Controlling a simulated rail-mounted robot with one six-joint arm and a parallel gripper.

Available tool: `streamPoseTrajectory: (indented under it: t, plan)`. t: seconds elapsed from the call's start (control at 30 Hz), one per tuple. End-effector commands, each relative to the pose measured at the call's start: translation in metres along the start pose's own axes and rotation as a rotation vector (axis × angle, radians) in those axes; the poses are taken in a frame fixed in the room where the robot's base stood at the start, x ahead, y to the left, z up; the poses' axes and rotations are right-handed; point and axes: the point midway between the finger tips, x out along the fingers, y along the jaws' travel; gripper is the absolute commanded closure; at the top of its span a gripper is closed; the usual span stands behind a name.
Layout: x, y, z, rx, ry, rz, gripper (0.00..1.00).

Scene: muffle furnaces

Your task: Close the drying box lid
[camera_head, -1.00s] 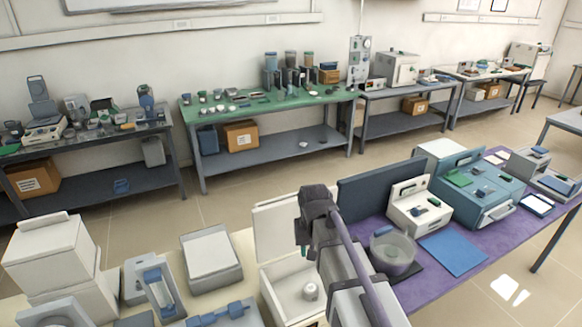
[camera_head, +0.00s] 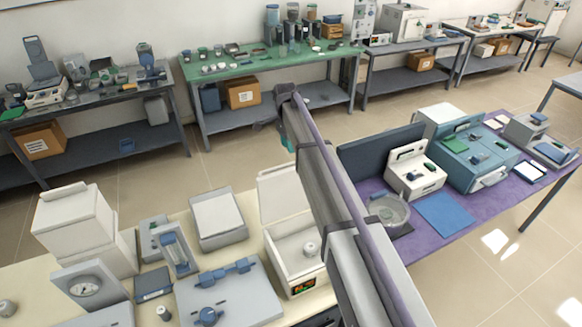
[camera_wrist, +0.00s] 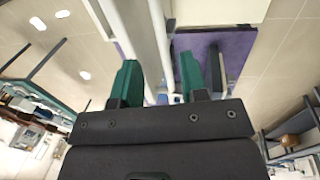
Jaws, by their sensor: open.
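The drying box (camera_head: 302,256) is a white open-topped box on the cream table in the head view, with a small display on its front. Its white lid (camera_head: 283,191) stands raised along the back edge, partly hidden by my arm. A small round jar (camera_head: 310,249) sits inside the box. My gripper (camera_head: 286,143) is beyond the lid, mostly hidden behind my arm in the head view. In the wrist view my gripper (camera_wrist: 160,82) shows two green fingers apart, with nothing seen held between them.
A grey box (camera_head: 217,218) stands left of the drying box, and a grey plate device (camera_head: 230,295) in front of it. A glass bowl (camera_head: 388,210) and a dark blue panel (camera_head: 375,160) are on the purple table to the right.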

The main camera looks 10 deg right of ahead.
Motion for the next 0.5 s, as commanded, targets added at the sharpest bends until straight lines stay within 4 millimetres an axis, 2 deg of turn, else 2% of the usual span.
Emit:
streamPoseTrajectory:
  t: [0.03,0.2,0.3,0.5]
  plan:
    - [0.026,-0.002,0.000,0.000,0.000,0.000,0.60]
    - [0.058,-0.001,0.000,-0.001,0.000,0.000,0.60]
    - [0.064,-0.001,0.000,-0.001,0.000,0.000,0.60]
    - [0.061,0.000,0.000,-0.001,0.000,0.000,0.60]
